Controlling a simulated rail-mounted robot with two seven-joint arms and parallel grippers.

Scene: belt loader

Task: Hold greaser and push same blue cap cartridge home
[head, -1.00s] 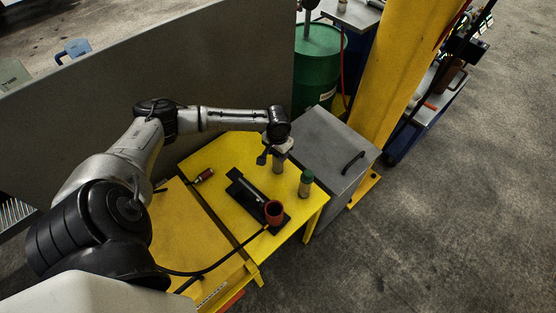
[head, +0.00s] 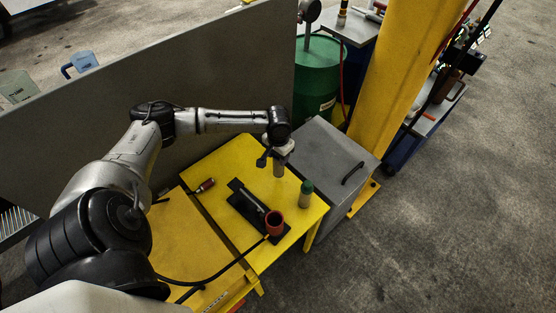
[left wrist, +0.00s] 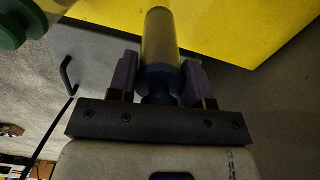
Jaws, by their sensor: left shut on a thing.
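A grey cartridge (left wrist: 160,45) is between the purple fingers of my left gripper (left wrist: 160,65) in the left wrist view, with a dark blue end near the palm. My left gripper (head: 279,146) is shut on it, and the cartridge (head: 280,170) hangs upright over the far part of the yellow table in the head view. The greaser (head: 250,203) appears as a dark tool lying on a black base, with an orange-red open cup (head: 274,222) at its near end. The held cartridge is apart from the cup. My right gripper is out of view.
A green-capped cartridge (head: 305,196) stands on the yellow table (head: 230,160) right of the greaser. A red-handled tool (head: 206,185) lies at left. A grey cabinet (head: 325,150), green drum (head: 317,80), yellow post (head: 385,70) and grey partition (head: 200,60) surround the table.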

